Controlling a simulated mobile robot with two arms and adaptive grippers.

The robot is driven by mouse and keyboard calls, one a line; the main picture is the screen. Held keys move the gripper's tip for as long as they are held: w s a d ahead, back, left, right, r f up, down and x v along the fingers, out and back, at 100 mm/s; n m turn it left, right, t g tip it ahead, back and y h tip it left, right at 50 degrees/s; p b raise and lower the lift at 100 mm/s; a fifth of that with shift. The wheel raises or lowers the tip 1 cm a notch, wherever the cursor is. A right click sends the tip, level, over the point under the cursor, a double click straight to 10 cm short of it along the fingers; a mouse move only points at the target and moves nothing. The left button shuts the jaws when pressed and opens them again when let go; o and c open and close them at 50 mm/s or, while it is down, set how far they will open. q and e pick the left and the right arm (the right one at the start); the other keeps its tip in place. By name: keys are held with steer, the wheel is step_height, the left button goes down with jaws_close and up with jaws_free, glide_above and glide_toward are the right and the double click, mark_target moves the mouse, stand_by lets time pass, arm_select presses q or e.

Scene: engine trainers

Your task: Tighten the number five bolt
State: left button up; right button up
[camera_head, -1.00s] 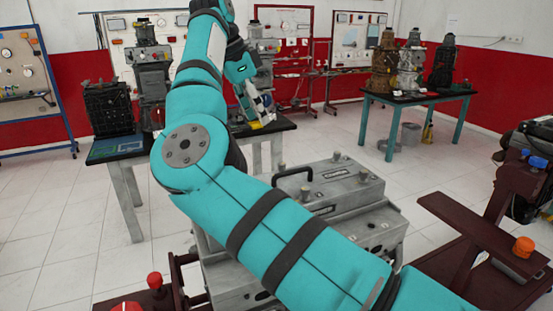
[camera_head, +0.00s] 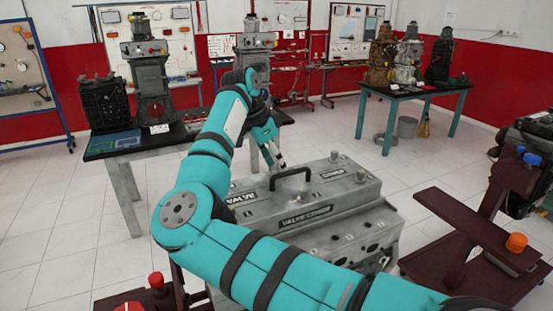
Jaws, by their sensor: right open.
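The grey engine block with its "VALVE" labelled cover (camera_head: 330,205) stands in front of me, with a black handle (camera_head: 290,175) on top. Bolt-like knobs stick up on the cover, one at its back edge (camera_head: 335,156) and one at its right side (camera_head: 360,177). No bolt numbers are readable, so I cannot tell which is number five. My right gripper (camera_head: 276,163) points down, open, close to the back left of the cover and behind the handle; I see nothing clearly held in it. My teal right arm hides the cover's left front. My left gripper is out of view.
A dark-topped table (camera_head: 130,143) with engine parts stands at the back left. A teal-legged table (camera_head: 415,91) with several engines stands at the back right. A dark red stand (camera_head: 470,225) with an orange knob is on the right. White tiled floor lies between.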

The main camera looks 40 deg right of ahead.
steer(key=c, duration=0.6)
steer(key=shift+c, duration=1.2)
jaws_close()
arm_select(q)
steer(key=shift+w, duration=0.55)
